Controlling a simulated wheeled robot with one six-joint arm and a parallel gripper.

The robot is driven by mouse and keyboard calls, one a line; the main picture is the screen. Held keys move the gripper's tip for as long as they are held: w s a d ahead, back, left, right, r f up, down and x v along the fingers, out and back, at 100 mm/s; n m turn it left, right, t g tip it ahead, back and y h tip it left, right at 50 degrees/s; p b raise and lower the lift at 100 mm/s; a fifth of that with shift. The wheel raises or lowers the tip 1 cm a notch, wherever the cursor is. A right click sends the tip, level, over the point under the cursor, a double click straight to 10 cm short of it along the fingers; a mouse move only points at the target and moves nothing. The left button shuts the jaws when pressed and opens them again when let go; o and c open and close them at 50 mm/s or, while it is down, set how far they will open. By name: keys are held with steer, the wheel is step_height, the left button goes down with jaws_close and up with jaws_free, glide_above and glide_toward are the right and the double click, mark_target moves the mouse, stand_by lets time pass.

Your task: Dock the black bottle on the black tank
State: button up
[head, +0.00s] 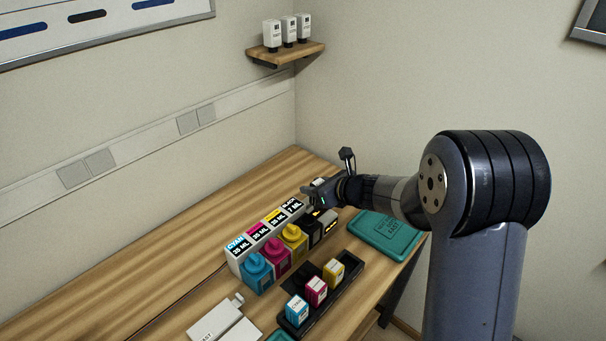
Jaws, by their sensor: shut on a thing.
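My gripper (309,192) is above the far right end of the tank row, over the black tank (309,236). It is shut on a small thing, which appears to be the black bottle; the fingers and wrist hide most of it. I cannot tell whether it touches the tank. The black tank is the last in the row, beside the yellow tank, under the label "BLACK 7 ML". No separate black bottle shows in the bottle tray.
The cyan (258,274), magenta (276,255) and yellow (295,240) tanks stand capped in a row. In front, a dark tray (352,270) holds cyan, magenta and yellow bottles. A teal mat (385,236) lies right. The wood table is clear at left.

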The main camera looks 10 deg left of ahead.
mark_target(311, 204)
steer(key=shift+n+g, duration=0.5)
steer(key=shift+s+a+f+b, duration=0.1)
steer(key=shift+a+f+b, duration=0.4)
steer(key=shift+f+b, duration=0.35)
steer(key=shift+s+a+f+b, duration=0.1)
steer(key=shift+a+f+b, duration=0.5)
steer(key=shift+f, duration=0.3)
steer(key=shift+a+f+b, duration=0.45)
steer(key=shift+f+b, duration=0.35)
steer(key=shift+f, duration=0.1)
steer(key=shift+f+b, duration=0.65)
steer(key=shift+b, duration=0.2)
steer(key=o, duration=0.8)
steer(key=shift+d, duration=0.1)
steer(key=p+v, duration=0.2)
steer(key=v, duration=0.9)
steer(key=shift+p, duration=0.3)
steer(key=shift+f, duration=0.15)
